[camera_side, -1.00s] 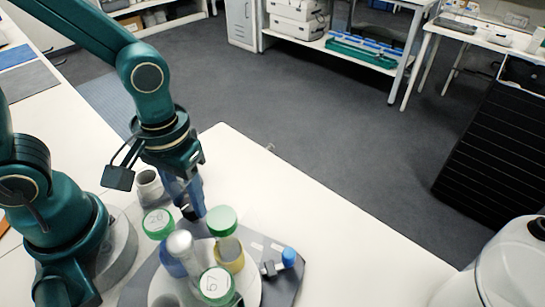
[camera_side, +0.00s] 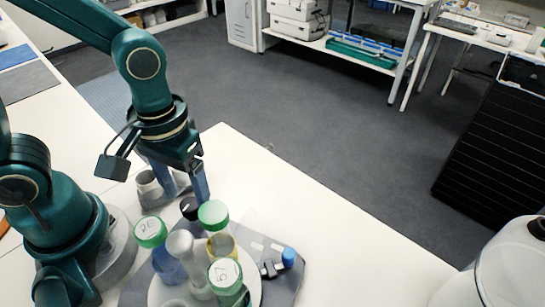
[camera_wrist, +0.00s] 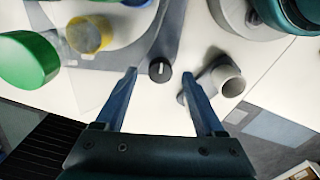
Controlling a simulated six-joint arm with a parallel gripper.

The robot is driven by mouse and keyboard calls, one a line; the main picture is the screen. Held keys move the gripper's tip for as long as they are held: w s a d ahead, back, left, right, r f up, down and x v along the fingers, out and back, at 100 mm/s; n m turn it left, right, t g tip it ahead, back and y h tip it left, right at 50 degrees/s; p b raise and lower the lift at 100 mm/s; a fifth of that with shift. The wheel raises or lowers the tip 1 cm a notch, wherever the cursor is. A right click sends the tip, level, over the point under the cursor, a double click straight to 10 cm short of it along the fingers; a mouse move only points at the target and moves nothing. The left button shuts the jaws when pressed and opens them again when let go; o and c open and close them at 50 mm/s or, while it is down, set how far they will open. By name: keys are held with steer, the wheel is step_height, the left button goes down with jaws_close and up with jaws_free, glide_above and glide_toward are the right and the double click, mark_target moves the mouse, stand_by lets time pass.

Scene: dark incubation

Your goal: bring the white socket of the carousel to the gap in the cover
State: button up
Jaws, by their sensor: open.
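The carousel (camera_side: 252,294) is a white disc bearing green-capped bottles around a pale central post (camera_side: 181,247). One bottle has a blue collar (camera_side: 168,266) and one a yellow collar (camera_side: 221,245), which also shows in the wrist view (camera_wrist: 88,34). I cannot make out the white socket or the gap in the cover. A black knob (camera_side: 189,208) stands behind the disc; its white mark shows in the wrist view (camera_wrist: 160,70). My gripper (camera_side: 186,195) is open and empty, its fingertips on either side of the knob in the wrist view (camera_wrist: 160,73), apparently above it.
A grey cup (camera_side: 149,188) stands on the left behind the carousel. A small blue-ended part (camera_side: 289,257) lies right of the carousel on the grey base (camera_side: 291,284). The white table (camera_side: 345,255) is clear further right. A white vessel (camera_side: 510,265) stands at the right edge.

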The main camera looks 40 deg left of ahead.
mark_target(190, 203)
steer(key=shift+r, duration=1.85)
steer(key=n, duration=0.8)
steer(key=shift+n, duration=0.3)
steer(key=shift+f, duration=2.6)
jaws_close()
